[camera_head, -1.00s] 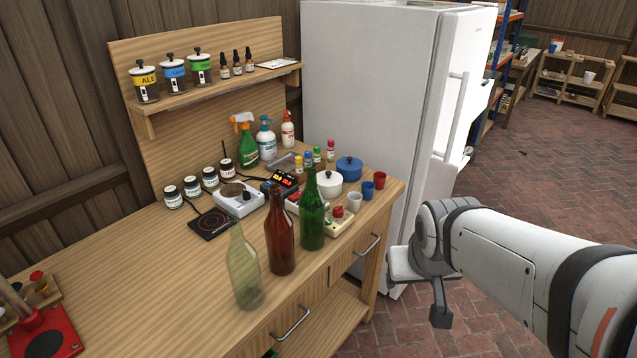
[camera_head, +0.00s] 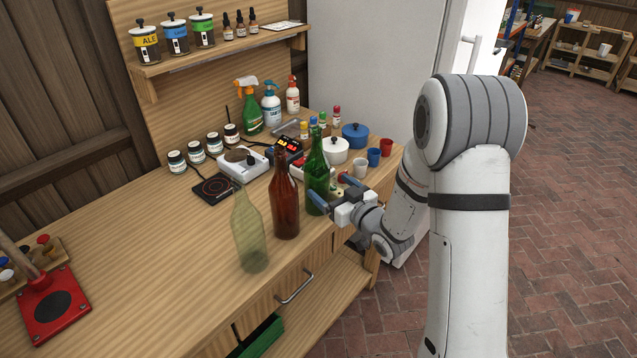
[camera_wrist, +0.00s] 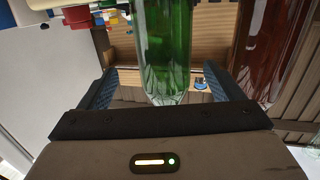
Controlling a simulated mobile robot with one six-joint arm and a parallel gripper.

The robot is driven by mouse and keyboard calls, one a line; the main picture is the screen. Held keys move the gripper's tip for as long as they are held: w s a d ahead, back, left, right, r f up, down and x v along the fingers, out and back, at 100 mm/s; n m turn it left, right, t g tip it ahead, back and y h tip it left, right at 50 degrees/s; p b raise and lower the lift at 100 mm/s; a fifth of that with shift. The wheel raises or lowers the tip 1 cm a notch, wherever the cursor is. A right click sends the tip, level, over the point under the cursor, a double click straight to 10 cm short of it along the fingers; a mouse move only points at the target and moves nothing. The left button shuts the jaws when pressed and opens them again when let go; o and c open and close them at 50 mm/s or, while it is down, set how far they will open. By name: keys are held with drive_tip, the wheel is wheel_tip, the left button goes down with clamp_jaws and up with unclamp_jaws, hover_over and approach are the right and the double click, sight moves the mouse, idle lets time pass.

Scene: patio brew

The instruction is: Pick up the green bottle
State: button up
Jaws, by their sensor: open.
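The green bottle (camera_head: 316,178) stands upright near the front edge of the wooden workbench (camera_head: 150,265), at the right end of a row of three bottles. My gripper (camera_head: 331,196) is low beside it, in front of the bench edge. In the wrist view the green bottle (camera_wrist: 166,50) stands between the two blue-padded fingers of my gripper (camera_wrist: 160,88), with a gap on each side. The fingers are open and not closed on the glass. The bottle's neck is out of the wrist view.
A brown bottle (camera_head: 285,200) stands close left of the green one; it also shows in the wrist view (camera_wrist: 278,50). A clear bottle (camera_head: 249,235) is farther left. Cups, pots and a hot plate (camera_head: 215,188) crowd behind. The bench's left front is mostly clear.

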sight(313, 174)
drive_tip(key=shift+w+a+f+y, duration=0.15)
drive_tip(key=shift+a+y, duration=0.15)
drive_tip(key=shift+a, duration=0.2)
drive_tip(key=p+x, duration=0.2)
drive_tip(key=x, duration=0.5)
drive_tip(key=shift+w, duration=0.1)
drive_tip(key=shift+c, duration=0.2)
drive_tip(key=c, duration=1.3)
